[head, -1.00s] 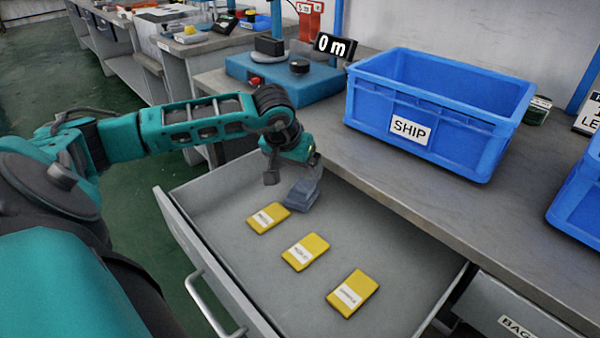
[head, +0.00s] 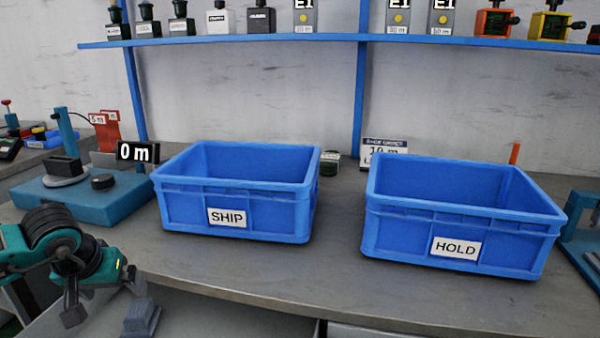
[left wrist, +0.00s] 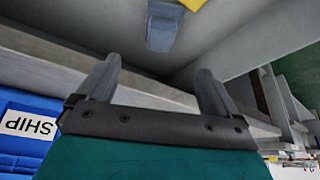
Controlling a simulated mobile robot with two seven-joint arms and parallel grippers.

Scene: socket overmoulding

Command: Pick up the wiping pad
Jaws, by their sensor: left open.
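A grey-blue block with a raised top, which looks like the wiping pad (head: 141,318), lies in the open drawer at the lower left of the head view. It also shows at the top middle of the left wrist view (left wrist: 163,25). My left gripper (head: 133,284) is close above the block in the head view. In the left wrist view its two fingers (left wrist: 158,78) are spread and empty, with the block beyond them and apart from them. My right gripper is in neither view.
The grey drawer (head: 225,318) is open below the bench edge. Part of a yellow item (left wrist: 192,4) shows near the block. On the bench stand the blue SHIP bin (head: 260,215), the blue HOLD bin (head: 400,235) and a blue-based device (head: 95,200). A shelf (head: 300,40) runs behind.

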